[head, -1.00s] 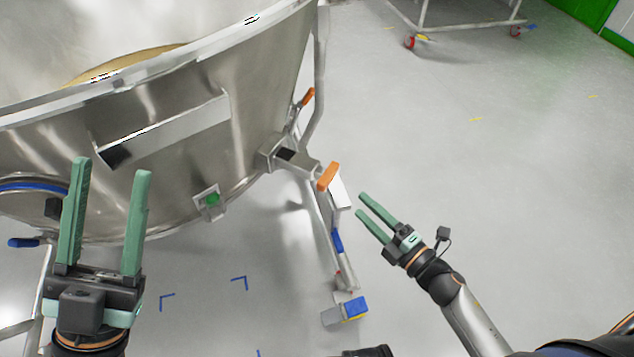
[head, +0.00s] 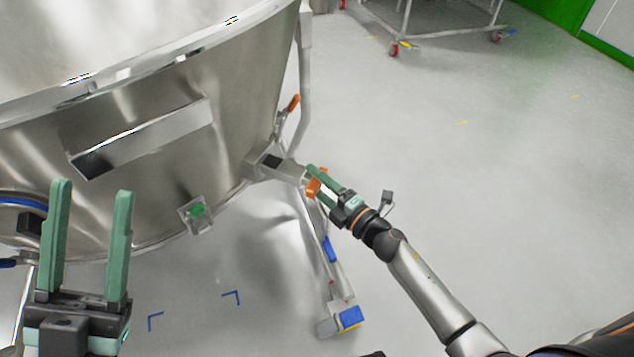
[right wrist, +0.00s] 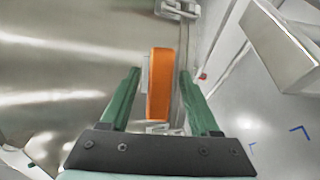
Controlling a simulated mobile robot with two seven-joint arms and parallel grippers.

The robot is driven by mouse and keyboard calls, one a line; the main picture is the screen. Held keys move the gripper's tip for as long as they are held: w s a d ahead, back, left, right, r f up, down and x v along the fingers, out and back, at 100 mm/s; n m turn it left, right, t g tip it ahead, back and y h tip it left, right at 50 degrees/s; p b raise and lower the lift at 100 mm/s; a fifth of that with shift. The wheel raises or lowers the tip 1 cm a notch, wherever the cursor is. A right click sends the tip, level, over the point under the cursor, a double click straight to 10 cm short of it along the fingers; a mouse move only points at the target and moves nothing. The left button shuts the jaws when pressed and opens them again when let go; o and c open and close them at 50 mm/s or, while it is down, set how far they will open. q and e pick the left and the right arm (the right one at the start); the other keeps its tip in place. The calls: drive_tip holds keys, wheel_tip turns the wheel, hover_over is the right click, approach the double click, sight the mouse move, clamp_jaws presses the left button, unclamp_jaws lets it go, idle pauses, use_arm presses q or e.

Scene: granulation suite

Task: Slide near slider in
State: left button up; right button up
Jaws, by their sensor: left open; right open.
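The near slider's orange handle (head: 313,188) sits at the end of a metal bracket (head: 272,164) on the side of the steel vessel. My right gripper (head: 318,180) is open at this handle. In the right wrist view the handle (right wrist: 160,88) stands between the two green fingers of my right gripper (right wrist: 158,74), with a visible gap on each side. In the head view the fingers partly cover the handle. My left gripper (head: 92,190) is open and empty in front of the vessel at the lower left.
The big steel vessel (head: 235,110) fills the left, with a frame leg and a blue-pedalled caster (head: 348,318) below. A second orange handle (head: 293,103) lies farther back. A wheeled frame (head: 440,32) stands at the far back. The grey floor on the right is clear.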

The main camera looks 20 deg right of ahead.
clamp_jaws()
idle(0.6)
idle(0.9)
